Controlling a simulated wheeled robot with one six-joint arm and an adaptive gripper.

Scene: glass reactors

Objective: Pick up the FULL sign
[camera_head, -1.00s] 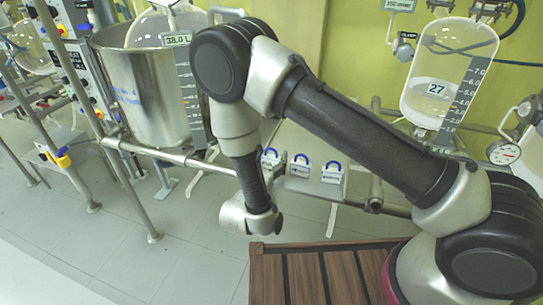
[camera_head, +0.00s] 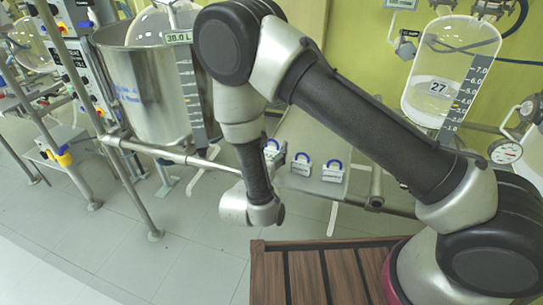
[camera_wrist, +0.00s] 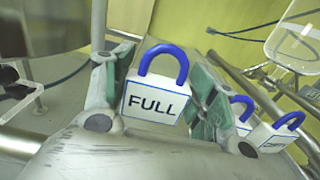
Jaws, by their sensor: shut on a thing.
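The FULL sign (camera_wrist: 155,100) is a white padlock-shaped tag with a blue loop and black lettering. In the wrist view it is upright, slightly tilted, between the two green-padded fingers of my gripper (camera_wrist: 160,88), which is shut on it. In the head view the sign (camera_head: 272,151) shows just right of my forearm, partly covered, a little higher than the other signs. My gripper's fingers are hidden behind my arm there.
Two similar signs, a middle one (camera_head: 301,165) and a right one (camera_head: 332,171), sit on a metal plate (camera_head: 312,186) on the rail. A steel vessel (camera_head: 150,95) stands left. A glass vessel (camera_head: 452,75) hangs right. Grey floor is open below.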

